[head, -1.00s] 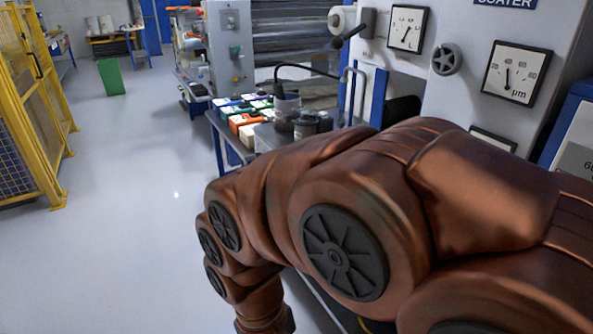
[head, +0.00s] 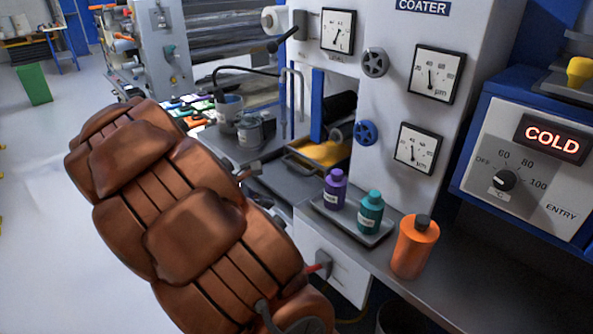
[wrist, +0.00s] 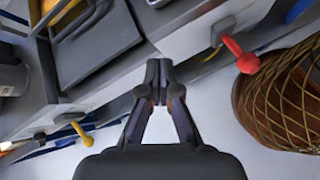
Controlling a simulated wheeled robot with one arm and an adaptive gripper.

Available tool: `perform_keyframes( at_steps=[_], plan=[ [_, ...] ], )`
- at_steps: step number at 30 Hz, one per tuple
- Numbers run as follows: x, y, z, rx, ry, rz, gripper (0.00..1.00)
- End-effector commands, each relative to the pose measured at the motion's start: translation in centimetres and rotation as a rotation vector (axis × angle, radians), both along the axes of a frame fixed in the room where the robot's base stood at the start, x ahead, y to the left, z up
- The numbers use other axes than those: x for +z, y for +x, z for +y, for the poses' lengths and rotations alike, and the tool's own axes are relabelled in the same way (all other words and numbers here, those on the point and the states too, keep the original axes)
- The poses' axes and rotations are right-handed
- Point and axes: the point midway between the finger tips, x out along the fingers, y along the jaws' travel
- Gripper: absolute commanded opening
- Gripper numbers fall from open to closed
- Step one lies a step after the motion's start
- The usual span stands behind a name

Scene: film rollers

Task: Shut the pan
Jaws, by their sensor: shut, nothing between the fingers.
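The coater's pan appears to be the grey tray-like part (head: 285,178) below the black roller, with a yellow piece (head: 325,152) behind it. A grey flat-topped part with a raised frame (wrist: 98,45) shows at upper left in the wrist view; I cannot tell if it is the same pan. My gripper (wrist: 158,78) is shut and empty, in front of a pale cabinet face. A red lever (wrist: 240,55) on a grey fitting is just right of the fingertips, apart from them. A yellow lever (wrist: 74,122) is at left.
Purple (head: 335,189) and teal (head: 370,212) bottles stand on a small tray (head: 330,213). An orange bottle (head: 414,247) stands on the bench to their right. A heater panel (head: 528,160) reads COLD. Grey cans (head: 249,133) stand left of the coater. Open floor (head: 45,200) lies left.

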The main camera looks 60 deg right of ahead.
Motion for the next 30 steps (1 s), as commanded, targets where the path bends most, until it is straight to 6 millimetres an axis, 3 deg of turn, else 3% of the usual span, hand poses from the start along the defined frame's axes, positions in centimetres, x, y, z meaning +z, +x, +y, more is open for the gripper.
perform_keyframes(
  at_steps=[1,6,13,20,30],
  plan=[
    [0.2,0.9,-1.6,0.044,-0.017,0.054,0.0],
    [0.1,4.4,-5.8,0.209,-0.061,0.217,0.0],
    [-0.6,7.1,-8.7,0.341,-0.083,0.357,0.0],
    [-1.3,7.5,-9.9,0.368,-0.085,0.384,0.0],
    [-3.5,6.3,-14.2,0.364,-0.085,0.383,0.0]
  ],
)
